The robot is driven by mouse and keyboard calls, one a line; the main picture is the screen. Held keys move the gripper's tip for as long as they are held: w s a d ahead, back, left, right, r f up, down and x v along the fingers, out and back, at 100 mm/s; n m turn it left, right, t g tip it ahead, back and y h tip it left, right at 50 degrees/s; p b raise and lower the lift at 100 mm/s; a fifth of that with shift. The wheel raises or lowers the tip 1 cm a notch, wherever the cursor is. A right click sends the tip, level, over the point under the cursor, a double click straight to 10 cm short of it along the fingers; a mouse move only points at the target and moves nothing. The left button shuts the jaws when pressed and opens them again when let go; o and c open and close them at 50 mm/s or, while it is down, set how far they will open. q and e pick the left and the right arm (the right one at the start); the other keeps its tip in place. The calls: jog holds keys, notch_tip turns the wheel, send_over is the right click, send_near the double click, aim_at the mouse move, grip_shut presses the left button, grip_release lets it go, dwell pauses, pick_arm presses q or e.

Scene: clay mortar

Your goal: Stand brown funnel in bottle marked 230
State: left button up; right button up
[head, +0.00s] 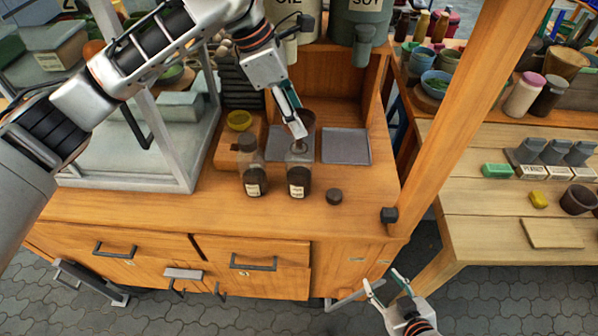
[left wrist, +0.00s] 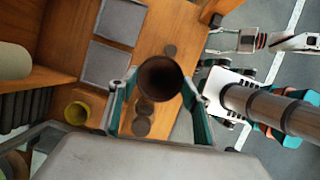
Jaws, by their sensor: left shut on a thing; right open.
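My left gripper (head: 299,125) is shut on the brown funnel (head: 308,117), which is held upright, wide mouth up. The left wrist view shows the funnel (left wrist: 160,79) between the two fingers of my left gripper (left wrist: 158,90). The funnel's lower end is at the mouth of the right bottle (head: 298,180); I cannot tell whether it is inside. The left bottle (head: 252,179) stands beside it. Both bottles are clear with dark contents and white labels too small to read. My right gripper (head: 388,286) is open and empty, low in front of the bench.
A dark round cap (head: 334,196) lies right of the bottles. A grey mat (head: 346,146) lies behind them. A yellow bowl (head: 240,120) stands back left. A glass-sided case (head: 130,150) is at left and a wooden post (head: 460,110) at right. The bench front is clear.

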pick_arm(q)
jog(key=shift+f, duration=0.1)
jog(key=o, duration=1)
jog(key=shift+o, duration=0.2)
jog(key=v, duration=0.7)
jog(key=shift+r, duration=0.25)
